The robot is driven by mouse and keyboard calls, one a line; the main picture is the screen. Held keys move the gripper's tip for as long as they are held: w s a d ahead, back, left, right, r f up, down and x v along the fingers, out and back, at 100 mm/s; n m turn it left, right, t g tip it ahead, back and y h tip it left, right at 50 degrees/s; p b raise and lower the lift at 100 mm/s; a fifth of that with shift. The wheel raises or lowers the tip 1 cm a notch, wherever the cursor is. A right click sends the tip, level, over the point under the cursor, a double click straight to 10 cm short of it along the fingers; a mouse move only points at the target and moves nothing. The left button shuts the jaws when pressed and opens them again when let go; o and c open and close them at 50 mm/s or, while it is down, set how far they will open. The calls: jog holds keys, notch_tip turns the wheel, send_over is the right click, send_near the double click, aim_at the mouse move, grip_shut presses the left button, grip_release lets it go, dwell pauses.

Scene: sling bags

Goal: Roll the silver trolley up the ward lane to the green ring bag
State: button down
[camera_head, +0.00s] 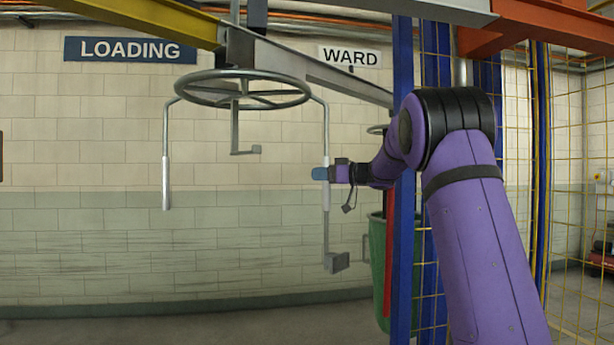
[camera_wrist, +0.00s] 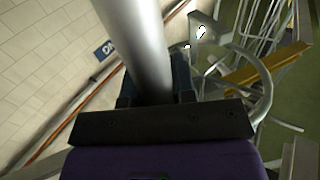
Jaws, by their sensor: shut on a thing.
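The silver trolley (camera_head: 243,99) hangs from an overhead rail as an empty spoked ring with long bars hanging down at its left and right. My gripper (camera_head: 322,174) is shut on its right-hand bar, at the pale sleeve. In the wrist view the silver bar (camera_wrist: 140,45) runs up between the jaws of my gripper (camera_wrist: 157,88). The green ring bag (camera_head: 376,260) hangs farther back to the right, beneath a ring. A blue post and my purple arm partly cover it.
A LOADING sign (camera_head: 130,50) is on the wall at left and a WARD sign (camera_head: 350,56) right of centre. A silver rail (camera_head: 320,68) slopes toward the ward side; a yellow rail (camera_head: 140,15) is at upper left. Blue posts (camera_head: 403,170) and yellow mesh (camera_head: 565,160) stand at right.

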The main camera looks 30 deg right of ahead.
jog(key=w+d, duration=0.2)
jog(key=d, duration=0.4)
jog(key=shift+d, duration=0.15)
jog(key=c, duration=0.9)
grip_release()
jog(key=shift+c, duration=0.2)
jog(key=shift+s, duration=0.1)
jog(key=v, duration=1)
jog(key=shift+s+d, duration=0.2)
jog(key=shift+s, duration=0.1)
